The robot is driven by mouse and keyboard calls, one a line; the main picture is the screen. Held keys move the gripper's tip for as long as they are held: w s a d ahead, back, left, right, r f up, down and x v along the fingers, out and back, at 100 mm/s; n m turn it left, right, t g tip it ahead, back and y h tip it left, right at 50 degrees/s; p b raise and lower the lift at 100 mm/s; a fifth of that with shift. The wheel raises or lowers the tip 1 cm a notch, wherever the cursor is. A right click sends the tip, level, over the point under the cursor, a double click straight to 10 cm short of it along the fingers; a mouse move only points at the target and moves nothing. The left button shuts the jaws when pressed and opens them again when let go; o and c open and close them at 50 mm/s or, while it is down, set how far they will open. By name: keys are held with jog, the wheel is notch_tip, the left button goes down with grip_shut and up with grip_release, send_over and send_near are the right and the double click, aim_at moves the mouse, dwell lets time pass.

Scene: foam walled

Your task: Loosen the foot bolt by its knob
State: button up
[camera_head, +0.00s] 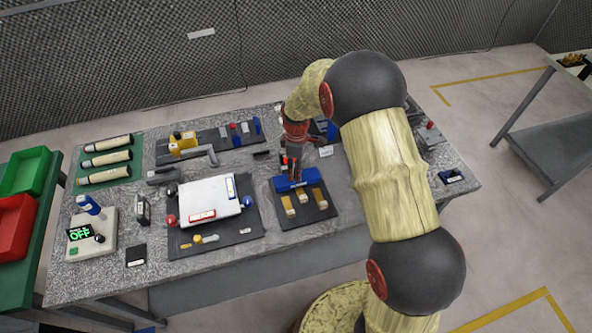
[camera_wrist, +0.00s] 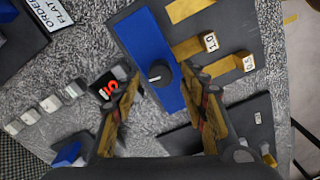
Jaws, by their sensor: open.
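My gripper (camera_head: 294,172) is over the blue block on the right part of the bench. In the wrist view its two fingers (camera_wrist: 161,76) are apart, with nothing held between them. The blue block (camera_wrist: 150,48) has a small dark round knob (camera_wrist: 157,74) on it, which shows between the fingertips. I cannot tell whether this is the foot bolt's knob. A white plate-like unit (camera_head: 208,199) lies left of the gripper on a dark mat. Small knob-like parts, one red (camera_head: 170,219), stand at its edges. No part is clearly marked as the foot bolt.
Brass-coloured bars with number tags (camera_wrist: 213,43) lie beside the blue block. A yellow part (camera_head: 183,142) and grey brackets stand behind the white unit. Red and green bins (camera_head: 22,172) stand beyond the bench.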

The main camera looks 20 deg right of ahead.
notch_tip(320, 180, up, 11)
dwell(0.3)
dwell(0.5)
jog(key=s+r+m+t+b, duration=0.2)
jog(key=s+r+m, duration=0.2)
jog(key=s, duration=0.6)
jog(key=s+r+m+t+b, duration=0.1)
jog(key=s+r+m, duration=0.3)
jog(key=s, duration=0.6)
jog(key=s+r+m+t+b, duration=0.2)
jog(key=s+r, duration=0.4)
jog(key=s, duration=0.4)
jog(key=shift+r+m+t+b, duration=0.35)
jog(key=shift+m+b, duration=0.55)
jog(key=shift+m, duration=0.5)
